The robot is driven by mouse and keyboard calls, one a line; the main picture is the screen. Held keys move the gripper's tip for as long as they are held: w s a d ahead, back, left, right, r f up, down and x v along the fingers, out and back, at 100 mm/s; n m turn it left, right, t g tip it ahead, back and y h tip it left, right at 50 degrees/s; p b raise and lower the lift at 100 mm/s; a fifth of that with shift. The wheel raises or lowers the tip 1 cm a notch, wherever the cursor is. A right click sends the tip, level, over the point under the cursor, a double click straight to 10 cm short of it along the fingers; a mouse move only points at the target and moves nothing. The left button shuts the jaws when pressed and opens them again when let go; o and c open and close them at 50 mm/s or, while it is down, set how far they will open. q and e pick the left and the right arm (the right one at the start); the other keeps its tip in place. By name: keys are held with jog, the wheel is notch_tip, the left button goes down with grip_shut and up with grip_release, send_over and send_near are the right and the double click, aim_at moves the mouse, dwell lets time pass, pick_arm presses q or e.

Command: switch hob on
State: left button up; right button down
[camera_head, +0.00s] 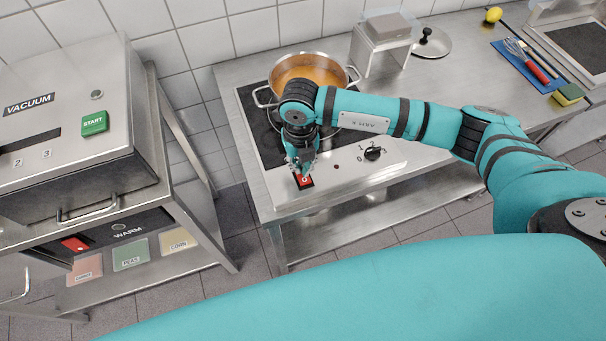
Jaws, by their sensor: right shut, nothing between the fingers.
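The hob (262,132) is a black cooktop set in a steel counter, with a pale control panel (395,160) along its front. A red rocker switch (304,181) in a black frame sits at the left end of the panel. My right gripper (303,172) is shut and empty, pointing down at the switch, its tips at or just above it; I cannot tell if they touch. The gripper hides part of the switch. A black knob (373,153) with a printed scale and a small dark red lamp (336,167) are to the right. My left gripper is not in view.
A steel pot (306,60) of orange soup stands on the hob behind my right arm. A small steel stand (380,50), a glass lid (431,43) and a blue mat (522,66) with utensils lie right. The vacuum machine (65,110) stands left, across a floor gap.

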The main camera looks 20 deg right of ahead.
jog(key=shift+r+p, duration=0.55)
jog(key=shift+r, duration=0.1)
jog(key=shift+r+p, duration=1.6)
jog(key=shift+r, duration=1.2)
